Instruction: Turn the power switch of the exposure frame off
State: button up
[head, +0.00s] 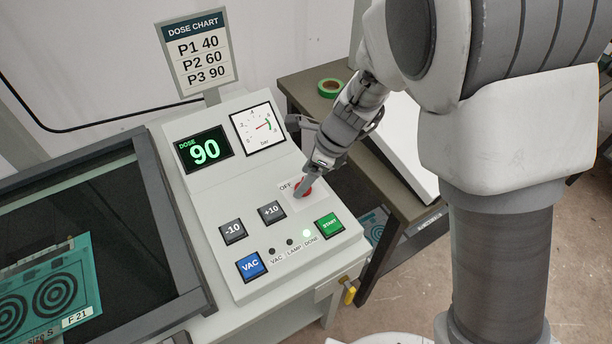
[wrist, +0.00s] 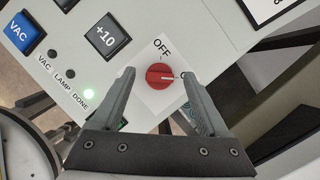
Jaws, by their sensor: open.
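The power switch is a red round knob (wrist: 158,77) on a white plate of the exposure frame's panel (head: 235,255). In the wrist view its white pointer line points right, away from the "OFF" label, toward the right finger. A mark at that finger's tip is partly hidden. My gripper (wrist: 158,75) is open, with one finger on each side of the knob and a gap on both sides. I cannot tell how far the tips are above the panel. In the head view the red knob (head: 308,190) is mostly hidden behind my gripper (head: 301,192).
The dose display (head: 205,150) reads 90. Buttons -10 (head: 233,231), +10 (head: 271,211), blue VAC (head: 251,266) and green START (head: 329,226) lie near the knob. The DONE lamp (head: 306,233) is lit. A dose chart (head: 198,60) stands behind; a side table (head: 300,88) is at right.

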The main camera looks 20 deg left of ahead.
jog(key=shift+a+f, duration=0.15)
jog(key=shift+f, duration=0.25)
grip_shut()
